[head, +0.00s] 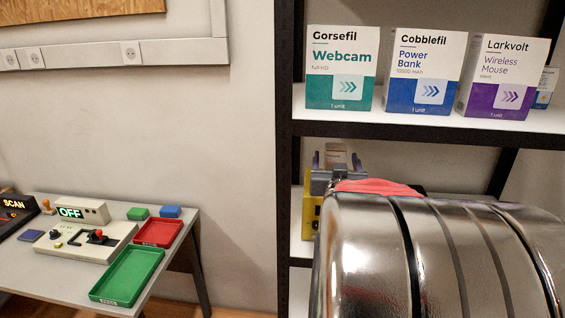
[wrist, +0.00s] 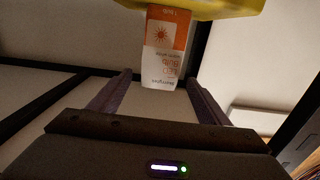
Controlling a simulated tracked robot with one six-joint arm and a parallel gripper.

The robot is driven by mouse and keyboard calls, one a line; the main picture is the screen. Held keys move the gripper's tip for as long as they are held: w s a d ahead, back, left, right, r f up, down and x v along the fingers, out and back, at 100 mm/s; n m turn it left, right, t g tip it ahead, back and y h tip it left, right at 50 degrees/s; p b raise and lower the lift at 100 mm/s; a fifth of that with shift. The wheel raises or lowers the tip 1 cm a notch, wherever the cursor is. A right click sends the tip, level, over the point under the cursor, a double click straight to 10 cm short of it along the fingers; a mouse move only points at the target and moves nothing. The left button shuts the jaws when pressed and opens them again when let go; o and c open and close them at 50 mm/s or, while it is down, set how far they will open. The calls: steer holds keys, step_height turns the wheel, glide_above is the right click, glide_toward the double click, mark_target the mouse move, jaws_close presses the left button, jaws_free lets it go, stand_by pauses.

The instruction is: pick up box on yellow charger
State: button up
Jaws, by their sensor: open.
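The box (wrist: 163,62) is white and orange with a sun mark and upside-down print reading "LED" in the wrist view. One end of it meets the yellow charger (wrist: 215,9) at the top of that view. My gripper (wrist: 160,78) is open, with one finger on each side of the box in the picture and a gap on both sides. I cannot tell how deep the box is between the fingers. In the head view my gripper (head: 336,160) is before the lower shelf, with the pale box top (head: 336,149) behind it. My arm hides most of the charger (head: 309,214).
On the shelf above stand a webcam box (head: 340,68), a power bank box (head: 425,72) and a wireless mouse box (head: 503,77). The shelf edge (head: 420,130) runs just above my gripper. A black post (head: 284,160) stands left. A table (head: 60,275) with trays is further left.

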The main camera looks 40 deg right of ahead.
steer(key=shift+x, duration=2.6)
steer(key=c, duration=1.1)
steer(key=shift+r, duration=0.1)
steer(key=shift+c, duration=0.2)
